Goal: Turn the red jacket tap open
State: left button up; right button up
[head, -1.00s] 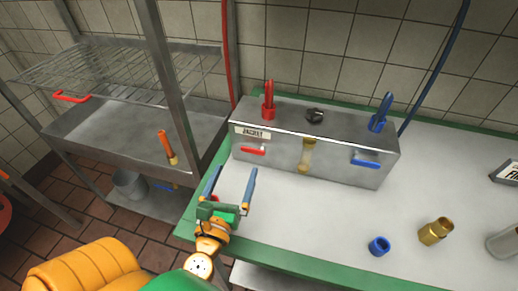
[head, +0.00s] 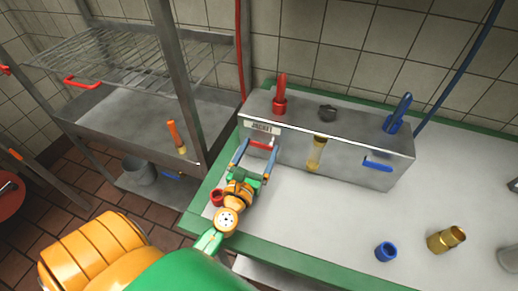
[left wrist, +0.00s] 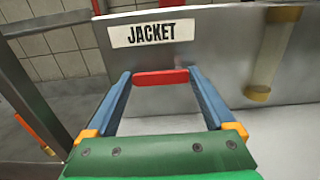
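The red jacket tap handle (head: 262,145) is a short red bar on the front of a steel box (head: 345,155), below a label reading JACKET (head: 262,128). It lies level, and in the left wrist view the red handle (left wrist: 161,77) shows between my fingertips. My left gripper (head: 256,150) is open, its two blue fingers pointing at the box with one on each side of the handle. It also shows in the left wrist view (left wrist: 160,82). Whether the fingers touch the handle I cannot tell. My right gripper is not in view.
A blue tap handle (head: 378,164) and a sight tube (head: 317,154) are on the same box front. Red (head: 280,95) and blue (head: 398,115) upright fittings stand on top. A red ring (head: 216,197), blue ring (head: 386,251) and brass fitting (head: 446,239) lie on the table.

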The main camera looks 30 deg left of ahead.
pick_arm(q)
jog(key=c, duration=0.7)
jog(key=shift+f, duration=0.1)
jog(key=n+b, duration=0.1)
jog(key=n, duration=0.2)
jog(key=shift+f+n+b, duration=0.4)
jog(key=n, duration=0.1)
jog(key=n+b, duration=0.1)
jog(key=n, duration=0.1)
jog(key=f+n+b, duration=0.1)
jog(key=n, duration=0.1)
jog(key=shift+w+d, duration=0.1)
jog(key=shift+d, duration=0.25)
jog(key=n, duration=0.2)
jog(key=n+b, duration=0.1)
jog(key=n, duration=0.2)
jog(key=shift+w+d+f, duration=0.1)
jog(key=shift+d+f, duration=0.1)
jog(key=shift+d, duration=0.2)
jog(key=shift+w+d+n+b, duration=0.1)
jog(key=shift+d+n+b, duration=0.1)
jog(key=shift+n, duration=0.85)
jog(key=shift+d+n+b, duration=0.1)
jog(key=shift+d+n, duration=0.1)
jog(key=shift+n, duration=0.85)
